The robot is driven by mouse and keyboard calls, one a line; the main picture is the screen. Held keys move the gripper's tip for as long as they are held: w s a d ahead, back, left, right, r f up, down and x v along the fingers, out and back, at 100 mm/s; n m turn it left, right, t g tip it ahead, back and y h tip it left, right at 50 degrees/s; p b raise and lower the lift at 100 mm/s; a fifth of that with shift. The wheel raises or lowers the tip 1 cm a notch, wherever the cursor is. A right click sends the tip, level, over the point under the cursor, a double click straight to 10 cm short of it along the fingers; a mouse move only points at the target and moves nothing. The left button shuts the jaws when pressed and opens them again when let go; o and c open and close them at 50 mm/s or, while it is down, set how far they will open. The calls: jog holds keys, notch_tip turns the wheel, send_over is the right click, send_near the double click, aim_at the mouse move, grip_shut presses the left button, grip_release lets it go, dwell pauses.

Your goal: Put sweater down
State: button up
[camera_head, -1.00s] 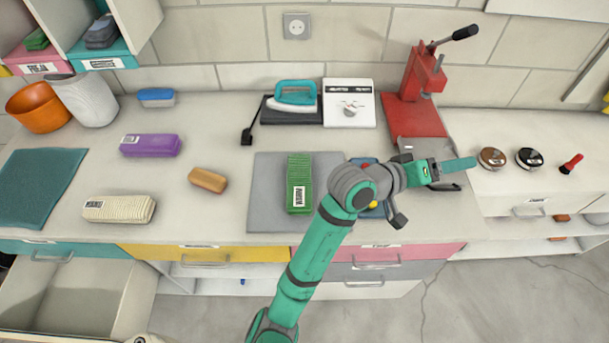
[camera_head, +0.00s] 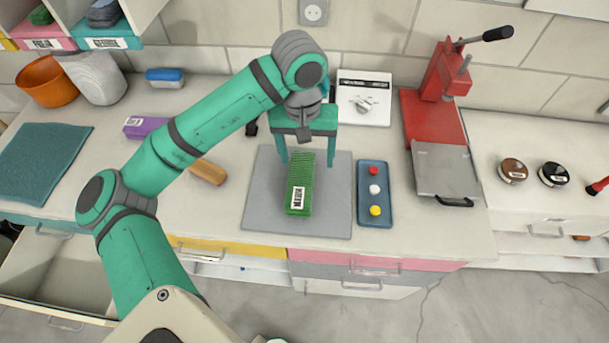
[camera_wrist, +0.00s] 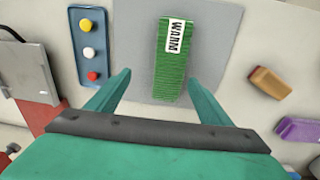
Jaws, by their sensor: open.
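The green folded sweater (camera_head: 302,175) with a white label lies on the grey mat (camera_head: 335,215) on the counter. It also shows in the wrist view (camera_wrist: 172,65), ahead of my fingers. My gripper (camera_head: 307,158) points down over the far end of the sweater, its two green fingers open, one to each side. Whether a finger touches the sweater cannot be told.
A blue tray with coloured buttons (camera_head: 374,205) stands right of the sweater. A red press (camera_head: 435,120) is at the right. A brown block (camera_head: 208,172) and a purple bundle (camera_head: 140,127) lie left. The teal cloth (camera_head: 40,160) is at far left.

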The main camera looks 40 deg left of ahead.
jog(key=shift+s+a+r, duration=0.15)
jog(key=shift+s+a, duration=0.3)
jog(key=shift+a, duration=0.15)
jog(key=shift+s+a+f, duration=0.15)
jog(key=shift+a+f, duration=0.05)
jog(key=shift+f, duration=0.05)
send_over(301, 176)
jog(key=f, duration=0.4)
jog(key=shift+s+f, duration=0.2)
jog(key=shift+s, duration=0.05)
jog(key=f, duration=0.5)
jog(key=shift+w, duration=0.3)
jog(key=shift+s+f, duration=0.1)
jog(key=shift+f, duration=0.3)
jog(key=c, duration=1.3)
jog(key=shift+c, duration=0.6)
jog(key=shift+r, duration=0.15)
